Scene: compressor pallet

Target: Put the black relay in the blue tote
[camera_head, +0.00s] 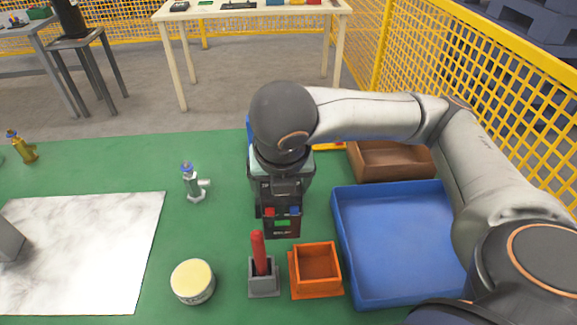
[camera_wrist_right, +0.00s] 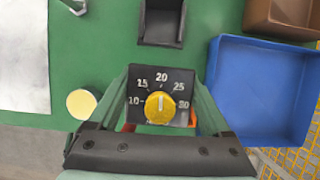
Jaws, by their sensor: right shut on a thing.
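The black relay (camera_wrist_right: 161,90) has a yellow dial on its face in the right wrist view. My left gripper is not in view.
An orange box (camera_head: 317,268) and a grey holder (camera_head: 264,284) with a red rod stand between me and the relay. A brown bin (camera_head: 392,160) is behind the tote. A round cream-topped tin (camera_head: 193,281) and a silver fitting (camera_head: 194,184) stand left.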

